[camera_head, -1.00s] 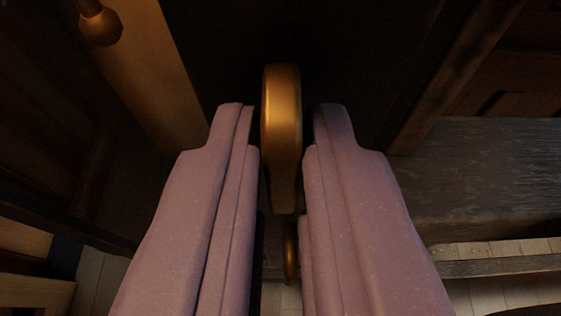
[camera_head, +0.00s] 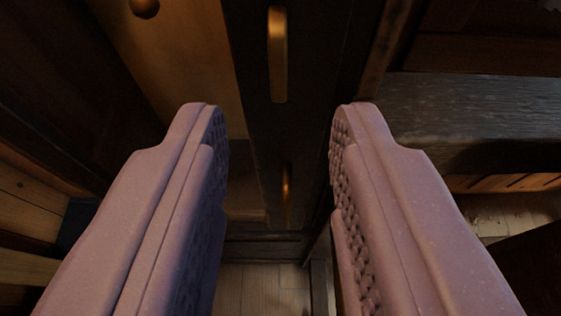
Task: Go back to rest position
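My gripper (camera_head: 281,115) shows as two pink padded fingers with textured inner faces. It is open and empty, with a wide gap between the fingertips. A brass-coloured upright handle (camera_head: 278,54) is on a dark wooden panel (camera_head: 305,90) beyond the fingertips, apart from both fingers. A second, smaller brass handle (camera_head: 286,183) shows lower down through the gap between the fingers.
A lighter wooden panel with a round knob (camera_head: 144,7) stands at the upper left. A grey worn wooden surface (camera_head: 480,105) juts out at the right. Pale floorboards (camera_head: 260,290) show below, between the fingers.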

